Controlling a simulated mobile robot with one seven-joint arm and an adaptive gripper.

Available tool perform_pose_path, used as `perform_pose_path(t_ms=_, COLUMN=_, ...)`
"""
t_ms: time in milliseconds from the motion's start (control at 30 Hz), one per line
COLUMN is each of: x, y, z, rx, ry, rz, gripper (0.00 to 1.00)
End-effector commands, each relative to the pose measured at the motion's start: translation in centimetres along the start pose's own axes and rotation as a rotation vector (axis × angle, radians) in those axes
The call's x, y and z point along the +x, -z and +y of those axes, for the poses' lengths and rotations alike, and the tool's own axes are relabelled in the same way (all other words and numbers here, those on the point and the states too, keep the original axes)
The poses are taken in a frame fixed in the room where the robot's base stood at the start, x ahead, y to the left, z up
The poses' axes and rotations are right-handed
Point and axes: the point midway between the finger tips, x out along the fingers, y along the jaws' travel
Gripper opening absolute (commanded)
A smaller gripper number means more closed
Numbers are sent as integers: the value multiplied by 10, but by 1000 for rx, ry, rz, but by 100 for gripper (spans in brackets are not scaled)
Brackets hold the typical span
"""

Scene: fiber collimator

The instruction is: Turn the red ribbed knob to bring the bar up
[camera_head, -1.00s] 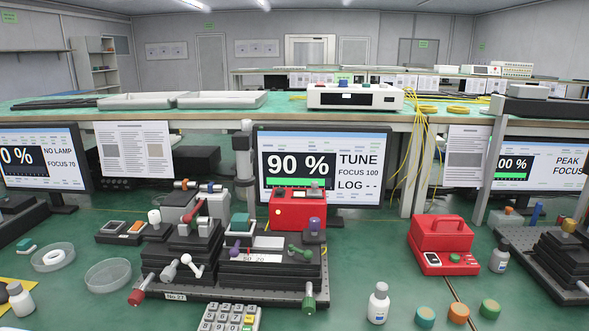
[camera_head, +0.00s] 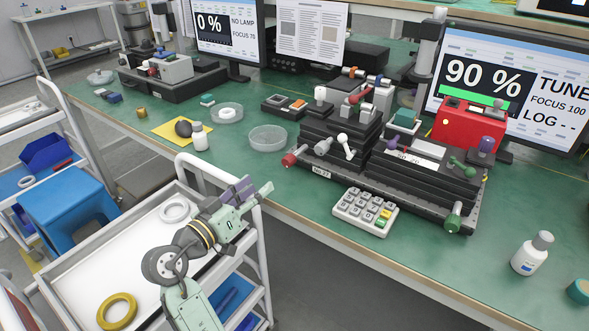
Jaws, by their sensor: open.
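A red knob (camera_head: 289,160) sticks out low at the front left of the black stage assembly marked No 27 (camera_head: 321,171); its ribs are too small to make out. Another red part (camera_head: 360,96) sits higher on the assembly. The monitor (camera_head: 520,85) behind reads 90 %, TUNE, FOCUS 100, with a green bar (camera_head: 471,99) under the number, partly hidden by a red box. My gripper (camera_head: 258,190) is open and empty, left of and in front of the red knob, over the white cart's near side, apart from the bench.
A grey keypad (camera_head: 365,210) lies before the stages. A glass dish (camera_head: 268,138) and a white bottle (camera_head: 199,138) stand left of them. A white cart (camera_head: 77,260) holds rings. The bench front (camera_head: 330,238) is clear; a bottle (camera_head: 532,253) stands right.

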Motion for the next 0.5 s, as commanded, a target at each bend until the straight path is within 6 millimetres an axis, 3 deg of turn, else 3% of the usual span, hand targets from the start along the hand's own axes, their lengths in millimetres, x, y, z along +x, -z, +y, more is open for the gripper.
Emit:
perform_pose_path(t_ms=33, x=2, y=-7, z=-3, rx=98, ry=0, rz=3, gripper=45)
perform_pose_path(t_ms=167, x=6, y=-2, z=0, rx=248, ry=1, rz=2, gripper=45)
perform_pose_path(t_ms=367, x=30, y=3, z=2, rx=266, ry=-1, rz=0, gripper=45)
perform_pose_path(t_ms=500, x=58, y=3, z=3, rx=264, ry=-1, rz=-1, gripper=45)
